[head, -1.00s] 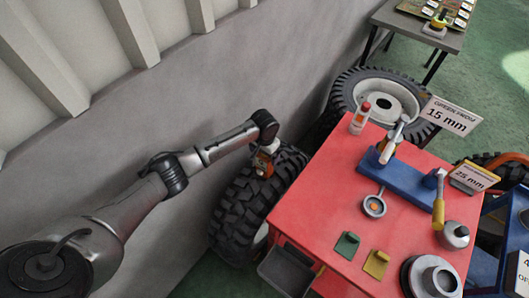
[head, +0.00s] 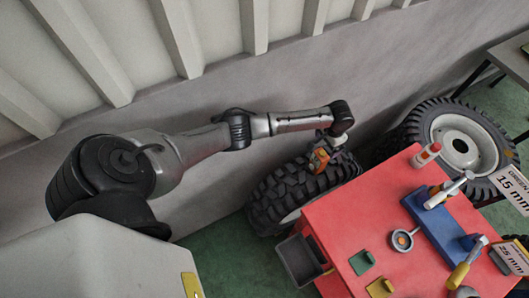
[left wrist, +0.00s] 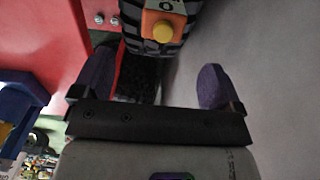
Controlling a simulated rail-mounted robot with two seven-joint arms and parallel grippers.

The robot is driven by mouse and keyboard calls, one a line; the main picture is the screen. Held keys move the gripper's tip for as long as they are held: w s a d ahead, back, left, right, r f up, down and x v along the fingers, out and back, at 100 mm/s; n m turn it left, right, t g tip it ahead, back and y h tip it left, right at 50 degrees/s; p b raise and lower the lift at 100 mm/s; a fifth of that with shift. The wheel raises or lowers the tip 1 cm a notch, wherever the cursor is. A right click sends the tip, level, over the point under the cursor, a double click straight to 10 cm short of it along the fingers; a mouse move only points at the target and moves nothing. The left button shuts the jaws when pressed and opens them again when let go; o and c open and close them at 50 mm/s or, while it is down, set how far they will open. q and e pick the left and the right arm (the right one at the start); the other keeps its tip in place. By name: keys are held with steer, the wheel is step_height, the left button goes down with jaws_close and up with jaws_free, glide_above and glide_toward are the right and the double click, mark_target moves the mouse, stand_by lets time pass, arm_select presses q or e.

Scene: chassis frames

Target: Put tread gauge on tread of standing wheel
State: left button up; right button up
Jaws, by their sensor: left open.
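The tread gauge (head: 319,158), a small orange block, shows at the top of the standing wheel's tread (head: 290,190) in the head view. In the left wrist view the gauge (left wrist: 163,22) has a yellow knob and lies against the dark tread blocks; its exact contact is hidden. My left gripper (head: 332,145) is just above and behind it in the head view, partly hidden by the wrist. In the left wrist view its purple fingers (left wrist: 155,85) stand wide apart with nothing between them, and the gauge is beyond their tips. My right gripper is not in view.
A red table (head: 350,222) stands right beside the wheel, with a blue tool stand (head: 440,225), bottle (head: 425,155) and other tools. A dark bin (head: 298,262) hangs at its near side. A grey wall (head: 380,75) runs close behind. Another wheel (head: 460,140) is further right.

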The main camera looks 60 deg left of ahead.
arm_select(q)
steer(key=s+d+f+m+t+h, duration=0.1)
steer(key=s+d+f+m, duration=0.3)
steer(key=s+d, duration=1.1)
steer(key=s+a+r+t, duration=0.1)
steer(key=s+r, duration=0.3)
steer(key=s, duration=0.5)
steer(key=s+a+r+n+t, duration=0.1)
steer(key=s+r, duration=0.3)
steer(key=s, duration=0.6)
steer(key=shift+s+n+t+y, duration=0.3)
steer(key=shift+y, duration=0.1)
